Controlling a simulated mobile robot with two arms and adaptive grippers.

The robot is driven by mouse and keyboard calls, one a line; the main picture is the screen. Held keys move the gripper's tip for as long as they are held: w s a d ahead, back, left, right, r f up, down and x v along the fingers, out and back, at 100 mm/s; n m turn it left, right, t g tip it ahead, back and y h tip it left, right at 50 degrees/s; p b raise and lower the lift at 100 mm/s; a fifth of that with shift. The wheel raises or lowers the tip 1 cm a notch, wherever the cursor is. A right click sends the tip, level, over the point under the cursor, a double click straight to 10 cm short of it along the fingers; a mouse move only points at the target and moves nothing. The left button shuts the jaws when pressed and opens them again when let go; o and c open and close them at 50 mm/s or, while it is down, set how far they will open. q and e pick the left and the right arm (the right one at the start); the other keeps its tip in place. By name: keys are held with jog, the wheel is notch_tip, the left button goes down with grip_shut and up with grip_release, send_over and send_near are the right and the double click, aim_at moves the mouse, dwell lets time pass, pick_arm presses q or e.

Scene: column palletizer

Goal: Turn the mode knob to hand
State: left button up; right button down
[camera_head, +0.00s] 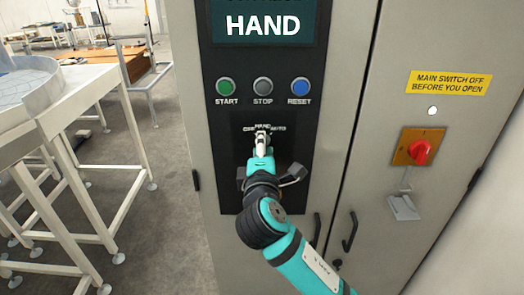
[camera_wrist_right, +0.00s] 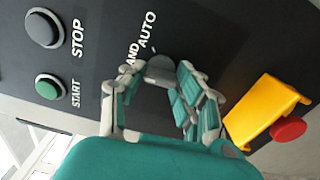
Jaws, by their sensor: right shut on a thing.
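The mode knob (camera_wrist_right: 160,68) is a grey knob on the dark panel, with HAND and AUTO lettering beside it in the right wrist view. My right gripper (camera_head: 262,138) is shut on the knob, its fingers on either side of it; it also shows in the right wrist view (camera_wrist_right: 153,78). In the head view the fingers hide most of the knob and partly cover its labels, so its pointing direction is hard to tell. The display (camera_head: 262,25) above reads HAND. My left gripper is not in view.
START (camera_head: 226,87), STOP (camera_head: 263,87) and RESET (camera_head: 300,87) buttons sit above the knob. A yellow box with a red button (camera_wrist_right: 289,129) is close to my right gripper. A red main switch (camera_head: 420,152) is on the right door. White-framed tables (camera_head: 95,85) stand left.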

jog(key=shift+f+m, duration=0.1)
jog(key=shift+m, duration=0.4)
jog(key=c, duration=1)
grip_release()
jog(key=shift+o, duration=0.2)
jog(key=s, duration=1.2)
